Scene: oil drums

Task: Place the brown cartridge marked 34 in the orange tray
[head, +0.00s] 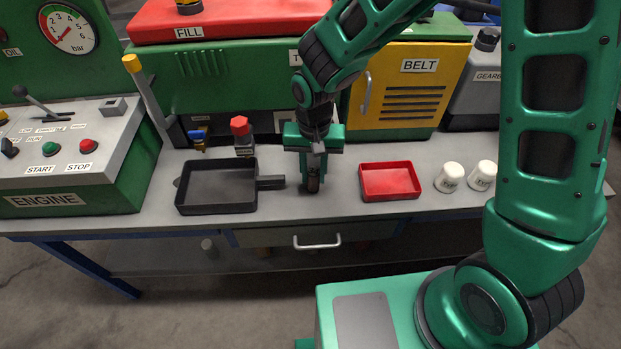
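My gripper (312,180) points straight down at the middle of the bench, between a black tray and a red tray. A small dark brown thing (313,185) shows at its fingertips, low at the bench top; it may be the brown cartridge. The fingers cover most of it, no number can be read, and I cannot tell whether they are shut on it. The small tray (390,194) right of my gripper looks bright red and is empty. I see no tray that is clearly orange.
The black tray (217,208) with a handle lies left of my gripper, empty. A red-topped fitting (241,130) stands behind the black tray. Machines line the back of the bench.

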